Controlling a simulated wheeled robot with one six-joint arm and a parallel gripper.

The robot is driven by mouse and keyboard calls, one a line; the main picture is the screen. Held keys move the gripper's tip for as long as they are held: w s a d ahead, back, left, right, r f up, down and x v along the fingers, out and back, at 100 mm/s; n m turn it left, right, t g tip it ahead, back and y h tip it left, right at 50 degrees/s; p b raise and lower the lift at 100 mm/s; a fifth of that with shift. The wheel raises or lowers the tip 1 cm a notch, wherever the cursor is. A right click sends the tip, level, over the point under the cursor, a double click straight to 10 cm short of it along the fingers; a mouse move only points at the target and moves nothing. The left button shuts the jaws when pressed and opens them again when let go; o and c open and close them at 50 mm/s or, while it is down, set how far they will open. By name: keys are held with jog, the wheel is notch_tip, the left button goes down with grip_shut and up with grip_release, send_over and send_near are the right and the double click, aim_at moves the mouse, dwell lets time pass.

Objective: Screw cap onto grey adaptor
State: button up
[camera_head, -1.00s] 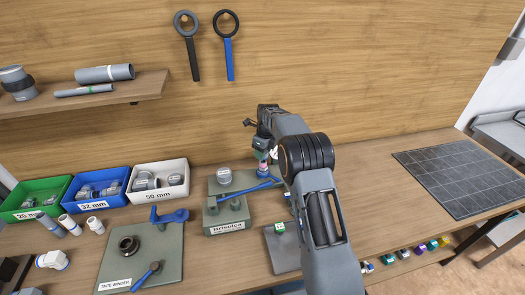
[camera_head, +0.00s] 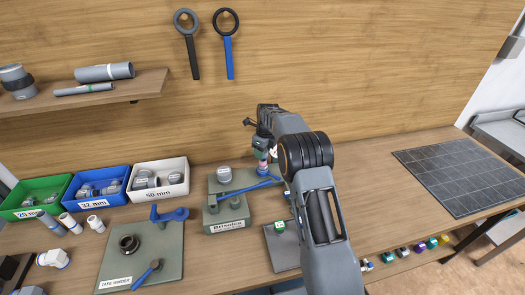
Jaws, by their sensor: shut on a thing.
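My gripper (camera_head: 262,146) is at the back of the bench, pointing down, and is partly hidden by my own arm. It is shut on a small part at the top of a pinkish fitting (camera_head: 262,167), which stands above the green fixture. The held part is too small and too covered to tell whether it is the cap or how it sits on the fitting. A grey cylindrical piece with a pale label (camera_head: 224,174) stands on the fixture to the left. I cannot tell which piece is the grey adaptor.
The green fixture (camera_head: 213,217) carries a long blue handle (camera_head: 250,188) in front of the gripper. Green, blue (camera_head: 118,199) and white (camera_head: 139,194) bins stand left. A tape winder board (camera_head: 165,262) lies front left. A dark grid mat (camera_head: 465,180) lies right.

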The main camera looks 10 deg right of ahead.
jog(key=shift+f+b, duration=0.95)
jog(key=shift+f, duration=1.25)
dwell(2.5)
jog(key=o, duration=0.4)
jog(key=shift+c, duration=0.2)
jog(key=c, duration=0.5)
jog(key=shift+o, duration=0.2)
jog(key=m, duration=0.4)
jog(key=shift+m, duration=0.3)
jog(key=o, duration=1.3)
jog(key=shift+o, duration=0.2)
jog(key=shift+r+p, duration=0.15)
jog(key=shift+p, duration=0.15)
jog(key=shift+r+p, duration=2.3)
jog(key=shift+r, duration=1.35)
